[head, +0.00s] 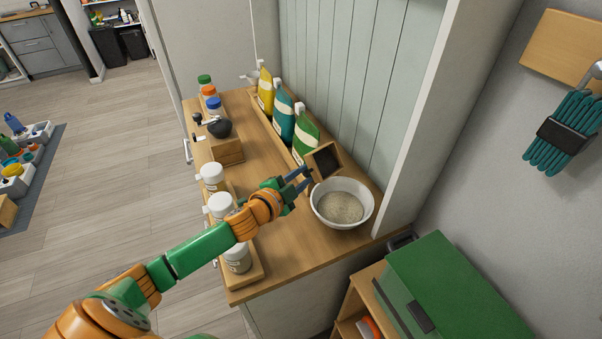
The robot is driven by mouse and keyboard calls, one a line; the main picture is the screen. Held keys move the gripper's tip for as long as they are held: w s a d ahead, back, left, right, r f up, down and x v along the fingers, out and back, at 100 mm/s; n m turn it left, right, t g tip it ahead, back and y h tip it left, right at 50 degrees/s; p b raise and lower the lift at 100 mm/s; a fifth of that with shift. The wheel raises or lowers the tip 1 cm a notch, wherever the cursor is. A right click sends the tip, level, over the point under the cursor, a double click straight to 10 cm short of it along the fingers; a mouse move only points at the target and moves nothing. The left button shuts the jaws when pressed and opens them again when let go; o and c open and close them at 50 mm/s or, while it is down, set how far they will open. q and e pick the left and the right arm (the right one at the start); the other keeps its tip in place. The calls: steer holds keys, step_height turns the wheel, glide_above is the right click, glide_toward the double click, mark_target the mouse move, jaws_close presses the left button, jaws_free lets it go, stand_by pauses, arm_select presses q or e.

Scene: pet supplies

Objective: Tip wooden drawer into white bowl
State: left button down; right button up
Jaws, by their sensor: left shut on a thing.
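The small wooden drawer (337,152) is held up at the far left rim of the white bowl (322,206). It is tilted, with its dark inside facing me; whether anything is left in it cannot be made out. My left gripper (304,178) is shut on the drawer at its left side. The white bowl stands upright on the wooden counter near its right end, with beige grainy stuff (342,207) in it. Whether the drawer touches the rim cannot be told. My right gripper is not in view.
Yellow, teal and green bottles (285,117) stand in a row along the back panel. A grinder with a wooden base (227,151) stands left of them. White jars (220,205) line the counter's front edge. A green box (450,285) stands below at right.

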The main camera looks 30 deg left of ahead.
arm_select(q)
steer(key=shift+s+d+f+m+t+y+b, duration=0.2)
steer(key=shift+d+f+m+t+b, duration=0.25)
steer(key=shift+m+b, duration=0.45)
steer(key=shift+s+d+f+m+t+y+b, duration=0.1)
steer(key=shift+d+f+m+t+y+b, duration=0.15)
steer(key=shift+f+m+b, duration=0.55)
steer(key=shift+s+d+f+m+t+y+b, duration=0.15)
steer(key=shift+f+m+t+b, duration=0.25)
steer(key=shift+m+b, duration=0.6)
steer(key=shift+s+d+m+t+b, duration=0.1)
steer(key=shift+d+m+t+b, duration=0.35)
steer(key=shift+m+b, duration=0.8)
steer(key=shift+r, duration=0.15)
steer(key=shift+s+d+f+m+b, duration=0.15)
steer(key=shift+f+m+b, duration=0.1)
steer(key=shift+b, duration=0.5)
steer(key=shift+s+d+m+t+b, duration=0.1)
steer(key=shift+m+t+b, duration=0.15)
steer(key=shift+m+b, duration=0.05)
steer(key=shift+r, duration=0.2)
